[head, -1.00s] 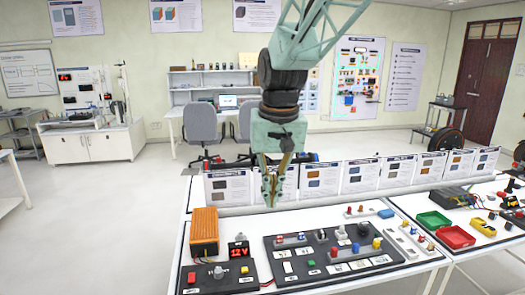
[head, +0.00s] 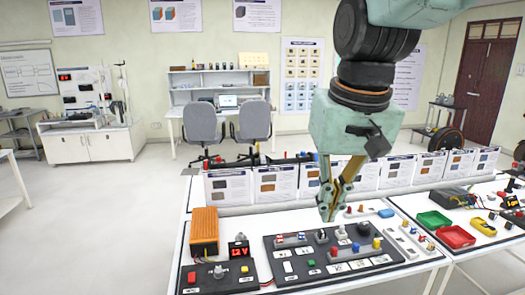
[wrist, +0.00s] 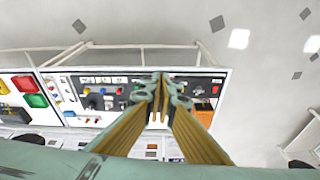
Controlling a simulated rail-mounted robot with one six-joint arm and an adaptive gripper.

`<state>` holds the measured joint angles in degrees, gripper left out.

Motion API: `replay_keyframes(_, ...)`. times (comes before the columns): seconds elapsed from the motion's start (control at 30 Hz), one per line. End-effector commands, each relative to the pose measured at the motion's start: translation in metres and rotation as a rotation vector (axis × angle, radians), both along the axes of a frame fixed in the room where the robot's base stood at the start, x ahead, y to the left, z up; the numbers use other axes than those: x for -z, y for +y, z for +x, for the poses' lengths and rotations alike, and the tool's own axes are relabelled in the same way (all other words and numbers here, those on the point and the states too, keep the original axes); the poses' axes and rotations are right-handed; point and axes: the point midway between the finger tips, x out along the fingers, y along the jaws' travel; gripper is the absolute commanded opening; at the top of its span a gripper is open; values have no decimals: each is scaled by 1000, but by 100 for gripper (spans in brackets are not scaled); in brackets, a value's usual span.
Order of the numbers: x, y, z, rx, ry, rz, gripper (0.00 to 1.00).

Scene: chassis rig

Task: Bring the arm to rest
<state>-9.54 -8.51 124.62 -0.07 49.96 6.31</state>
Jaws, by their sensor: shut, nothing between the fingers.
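My gripper (head: 331,212) hangs down at the end of my arm in the head view, above the back part of the black control panel (head: 300,272) on the white bench. Its fingers are together and hold nothing. In the wrist view my gripper (wrist: 161,82) points over the bench, its fingertips in front of the panel area. The arm links rise out of the top right of the head view.
An orange box (head: 204,230) and a red 12 V display (head: 239,251) stand at the bench's left. Upright cards (head: 320,184) line its back. Red (head: 455,236) and green (head: 433,220) trays lie to the right. The floor at left is clear.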

Motion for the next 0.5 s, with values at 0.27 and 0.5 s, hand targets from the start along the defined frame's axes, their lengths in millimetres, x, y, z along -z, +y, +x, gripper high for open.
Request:
replay_keyframes(0.27, -6, -24, -49, 14, -24, -2, 0)
replay_keyframes(0.5, -6, -40, -90, 26, -42, -6, 0)
